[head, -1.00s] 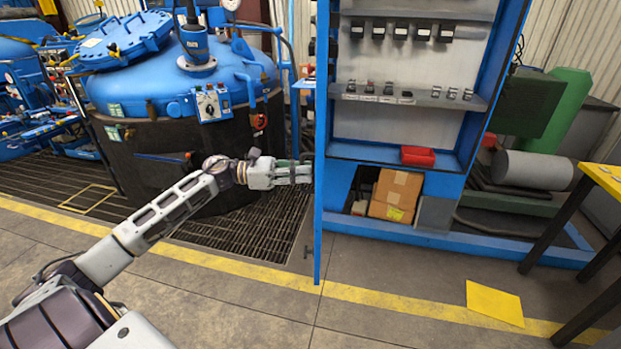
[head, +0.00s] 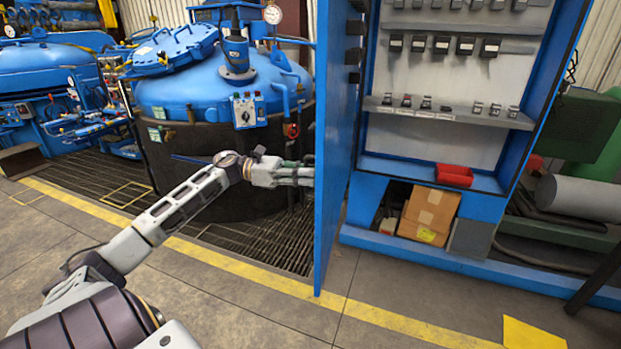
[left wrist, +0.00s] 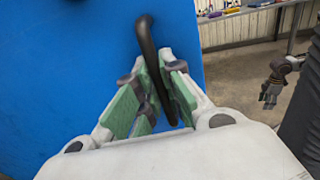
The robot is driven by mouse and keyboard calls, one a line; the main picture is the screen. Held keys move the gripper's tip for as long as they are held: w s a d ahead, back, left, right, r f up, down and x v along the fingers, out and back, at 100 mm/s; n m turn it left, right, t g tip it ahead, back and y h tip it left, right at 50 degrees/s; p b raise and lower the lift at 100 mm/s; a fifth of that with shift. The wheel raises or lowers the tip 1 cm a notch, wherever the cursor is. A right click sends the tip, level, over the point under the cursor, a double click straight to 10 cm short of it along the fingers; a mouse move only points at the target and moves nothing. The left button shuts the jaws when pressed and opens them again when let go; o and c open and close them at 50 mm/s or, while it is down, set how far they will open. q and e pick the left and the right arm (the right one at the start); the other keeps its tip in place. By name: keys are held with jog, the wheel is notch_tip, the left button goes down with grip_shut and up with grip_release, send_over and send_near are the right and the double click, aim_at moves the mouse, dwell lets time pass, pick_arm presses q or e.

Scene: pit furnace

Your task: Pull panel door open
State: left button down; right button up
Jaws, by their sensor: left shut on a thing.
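The blue panel door (head: 334,150) of the cabinet (head: 440,240) stands open, seen at a steep angle in the head view, with its outer face toward the left. My left gripper (head: 308,174) reaches the door's outer face from the left. In the left wrist view the blue door (left wrist: 60,60) fills the left and middle. There my left gripper (left wrist: 158,90) has its green-padded fingers on either side of the dark curved handle (left wrist: 147,45), shut on it. The lower part of the handle is partly hidden between the fingers.
The open cabinet holds shelves of small dark parts, a red bin (head: 454,175) and a cardboard box (head: 428,213). A blue-topped furnace (head: 215,120) stands left behind my arm. A yellow plate (head: 532,333) lies on the floor at lower right. The floor before the door is clear.

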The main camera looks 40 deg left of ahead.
pick_arm(q)
jog(key=shift+a+r, duration=0.2)
jog(key=c, duration=1.5)
grip_release()
jog(key=shift+w+f, duration=0.1)
jog(key=shift+c, duration=0.2)
jog(key=shift+d, duration=0.1)
jog(key=shift+f, duration=0.1)
jog(key=shift+v, duration=6.05)
jog(key=shift+n, duration=0.4)
